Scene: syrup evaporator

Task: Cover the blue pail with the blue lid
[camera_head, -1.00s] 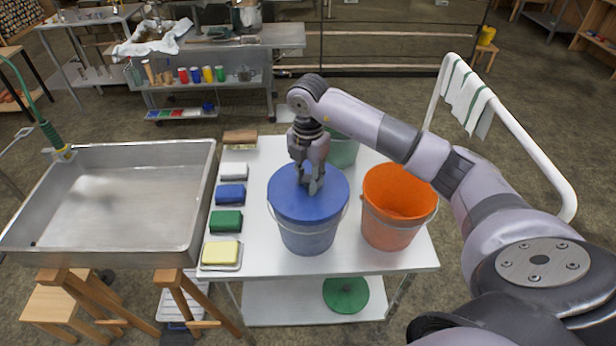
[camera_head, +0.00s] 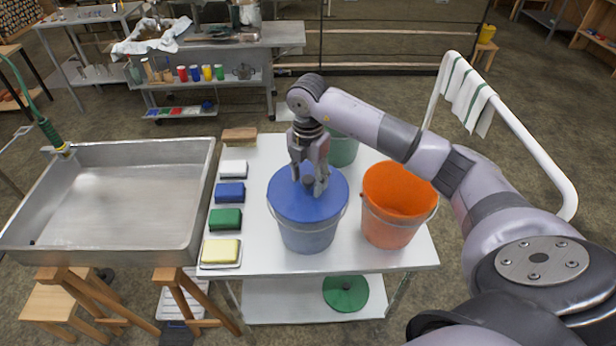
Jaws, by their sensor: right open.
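The blue pail (camera_head: 308,236) stands upright on the white cart top. The blue lid (camera_head: 290,205) lies over its mouth and looks about level; whether its rim is fully seated I cannot tell. My right gripper (camera_head: 309,190) points down just above the lid's middle, with its fingers open. The fingers hide the centre of the lid, so I cannot tell whether they touch it. My left gripper is not in view.
An orange pail (camera_head: 396,205) stands open close to the right, and a green pail (camera_head: 343,150) is behind. Coloured blocks, including a green one (camera_head: 226,219), line the cart's left side. A metal pan (camera_head: 110,210) is at left. A green lid (camera_head: 345,293) lies on the lower shelf.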

